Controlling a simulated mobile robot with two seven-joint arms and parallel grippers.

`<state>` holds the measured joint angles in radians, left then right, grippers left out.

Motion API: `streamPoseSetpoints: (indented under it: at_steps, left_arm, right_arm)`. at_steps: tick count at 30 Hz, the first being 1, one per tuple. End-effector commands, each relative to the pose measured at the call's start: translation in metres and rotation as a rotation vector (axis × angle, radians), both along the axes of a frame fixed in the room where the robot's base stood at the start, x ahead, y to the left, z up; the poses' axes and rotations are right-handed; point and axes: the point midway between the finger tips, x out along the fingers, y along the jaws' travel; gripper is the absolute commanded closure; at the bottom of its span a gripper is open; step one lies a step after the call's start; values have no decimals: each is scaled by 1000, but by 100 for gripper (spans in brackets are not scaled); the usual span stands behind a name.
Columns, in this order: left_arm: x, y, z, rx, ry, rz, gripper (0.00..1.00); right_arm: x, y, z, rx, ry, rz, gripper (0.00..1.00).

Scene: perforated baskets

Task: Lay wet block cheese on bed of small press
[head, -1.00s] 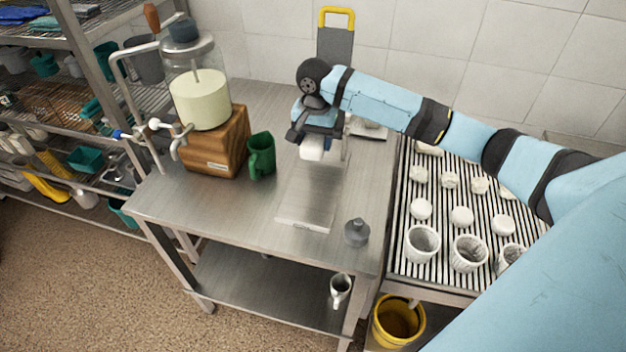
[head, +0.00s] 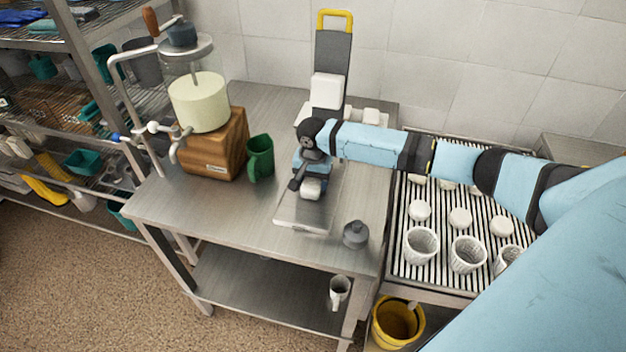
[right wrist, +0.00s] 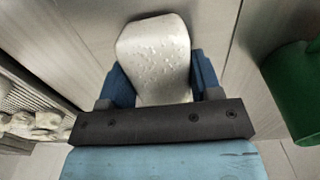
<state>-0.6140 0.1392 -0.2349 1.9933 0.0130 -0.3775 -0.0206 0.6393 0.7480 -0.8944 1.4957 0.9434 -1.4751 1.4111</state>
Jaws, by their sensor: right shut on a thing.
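My right gripper (head: 311,184) is shut on a white block of cheese (right wrist: 155,55), with water drops on its face in the right wrist view. In the head view the block (head: 310,190) shows below the gripper, over a flat steel plate (head: 303,218) on the steel table. Whether it touches the plate I cannot tell. A press-like stand with a crank, wooden base (head: 213,152) and cream cylinder (head: 199,102) is at the left. Which thing is the small press is not clear. My left gripper is not in view.
A green jug (head: 260,158) stands left of the gripper. A grey weight (head: 355,235) stands at the right. A grey panel with a yellow handle (head: 335,17) and a white block (head: 327,90) stand at the back. White moulds (head: 421,246) sit on a slatted rack at right.

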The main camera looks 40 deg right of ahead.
Motion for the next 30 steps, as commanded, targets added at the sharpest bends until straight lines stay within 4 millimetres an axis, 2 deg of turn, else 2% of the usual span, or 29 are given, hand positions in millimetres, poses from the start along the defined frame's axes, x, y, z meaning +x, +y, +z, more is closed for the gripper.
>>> streamPoseSetpoints:
  at_steps: [6, 7, 9, 10, 20, 26, 30]
  left_arm:
    - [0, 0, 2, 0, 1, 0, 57]
    - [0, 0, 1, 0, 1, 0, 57]
    - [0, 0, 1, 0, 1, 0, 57]
    - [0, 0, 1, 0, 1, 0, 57]
    - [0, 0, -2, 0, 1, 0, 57]
    - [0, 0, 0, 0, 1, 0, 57]
    - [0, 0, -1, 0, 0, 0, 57]
  right_arm:
    - [0, 0, -2, 1, 0, -1, 71]
    - [0, 0, -2, 1, 0, -1, 37]
    - [0, 0, -2, 1, -1, 0, 21]
    - [0, 0, -2, 1, 1, 0, 16]
    - [0, 0, 0, -1, -1, 0, 16]
    - [0, 0, 31, 2, -2, 0, 16]
    - [1, 0, 63, 1, -4, 1, 16]
